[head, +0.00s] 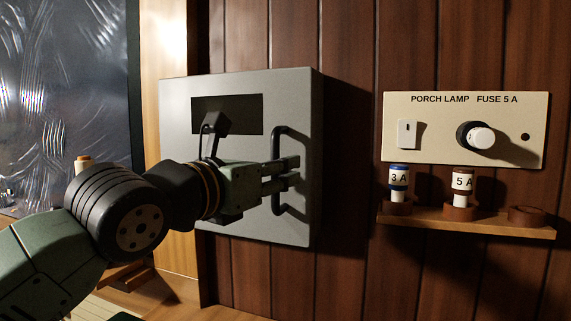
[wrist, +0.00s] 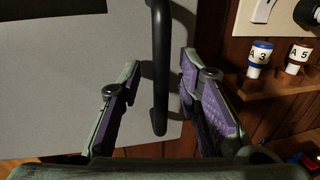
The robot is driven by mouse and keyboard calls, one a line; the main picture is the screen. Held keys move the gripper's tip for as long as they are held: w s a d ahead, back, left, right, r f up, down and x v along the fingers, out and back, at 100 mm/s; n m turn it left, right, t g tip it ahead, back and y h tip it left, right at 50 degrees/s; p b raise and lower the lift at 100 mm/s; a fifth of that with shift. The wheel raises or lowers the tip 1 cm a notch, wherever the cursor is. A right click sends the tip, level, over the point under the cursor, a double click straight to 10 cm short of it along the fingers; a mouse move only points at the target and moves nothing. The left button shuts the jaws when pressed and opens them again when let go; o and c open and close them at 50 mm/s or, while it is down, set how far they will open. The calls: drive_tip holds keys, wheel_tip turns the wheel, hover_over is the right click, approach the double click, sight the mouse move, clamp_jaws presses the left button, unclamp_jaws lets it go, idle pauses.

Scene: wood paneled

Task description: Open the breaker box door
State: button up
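The grey breaker box (head: 232,85) is mounted on the wood-paneled wall, with a dark rectangular window (head: 252,112) in its front. Its door looks shut. A black vertical bar handle (head: 280,210) stands at the door's right side; it also shows in the wrist view (wrist: 160,70). My gripper (head: 294,173) reaches the handle from the left. In the wrist view my gripper (wrist: 161,75) is open, with one purple-padded finger on each side of the handle. Gaps show between the handle and both fingers.
Right of the box is a cream porch lamp fuse panel (head: 400,150) with a switch and a round knob. Below it, a wooden shelf (head: 480,225) holds a 3 A fuse (head: 398,178) and a 5 A fuse (head: 462,183). A dark glossy pane (head: 60,90) is at left.

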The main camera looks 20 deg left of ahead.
drive_tip(key=shift+w, duration=0.15)
drive_tip(key=shift+c, duration=0.5)
clamp_jaws()
idle(0.4)
